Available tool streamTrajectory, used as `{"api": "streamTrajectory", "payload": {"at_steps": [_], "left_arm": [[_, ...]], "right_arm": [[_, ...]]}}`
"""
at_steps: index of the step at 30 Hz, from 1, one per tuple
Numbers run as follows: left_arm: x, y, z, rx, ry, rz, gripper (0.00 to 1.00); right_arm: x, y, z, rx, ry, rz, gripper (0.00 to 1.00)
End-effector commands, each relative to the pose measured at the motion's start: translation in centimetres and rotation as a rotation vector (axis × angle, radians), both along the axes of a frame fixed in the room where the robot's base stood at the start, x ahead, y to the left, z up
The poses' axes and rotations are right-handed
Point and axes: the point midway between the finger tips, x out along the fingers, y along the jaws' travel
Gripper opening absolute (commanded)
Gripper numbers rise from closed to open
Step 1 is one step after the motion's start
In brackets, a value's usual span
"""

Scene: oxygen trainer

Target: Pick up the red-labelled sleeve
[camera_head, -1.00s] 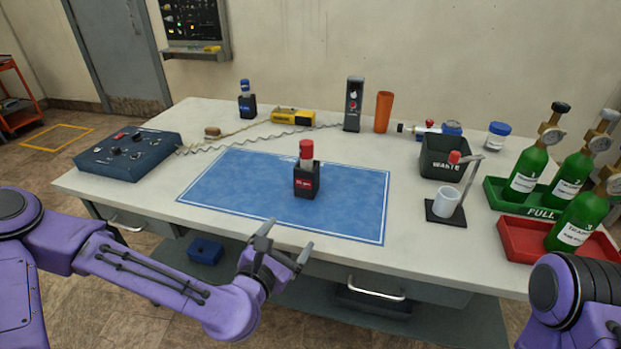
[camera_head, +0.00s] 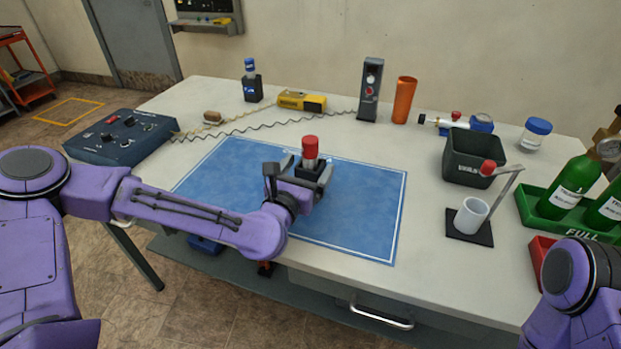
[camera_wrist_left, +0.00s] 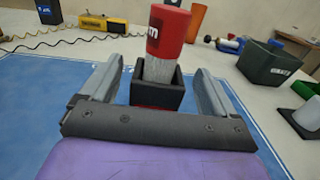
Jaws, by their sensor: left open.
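The red-labelled sleeve (camera_head: 310,146) has a red top over a clear lower part. It stands upright in a small black holder (camera_head: 313,170) on the blue mat (camera_head: 352,215). In the left wrist view the sleeve (camera_wrist_left: 168,30) rises from the holder (camera_wrist_left: 157,92), straight ahead of the jaws. My left gripper (camera_head: 311,170) is open, with its fingers reaching to either side of the holder. In the left wrist view the left gripper (camera_wrist_left: 155,88) shows a gap on each side of the holder. Part of the holder is hidden by the gripper in the head view.
A blue-capped sleeve in a holder (camera_head: 252,86), a yellow device (camera_head: 301,101) and an orange cup (camera_head: 404,99) stand behind. A black waste bin (camera_head: 473,157) and a stand with a white cup (camera_head: 470,215) are to the right. The mat's right part is clear.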

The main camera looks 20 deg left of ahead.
Motion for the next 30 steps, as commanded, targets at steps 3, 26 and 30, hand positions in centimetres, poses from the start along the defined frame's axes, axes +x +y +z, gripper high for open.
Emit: {"api": "streamTrajectory", "payload": {"at_steps": [3,26,30], "left_arm": [[2.2,-0.2,-0.5,0.004,0.002,0.002,0.89],[4.1,-0.2,-0.6,0.001,-0.001,0.004,0.31],[4.1,-0.2,-0.3,0.001,-0.001,0.005,0.31]], "right_arm": [[0.0,0.0,0.9,0.0,0.0,0.0,0.94],[0.0,0.0,1.0,0.0,0.0,0.0,0.94],[0.0,0.0,1.0,0.0,0.0,0.0,0.94]]}}
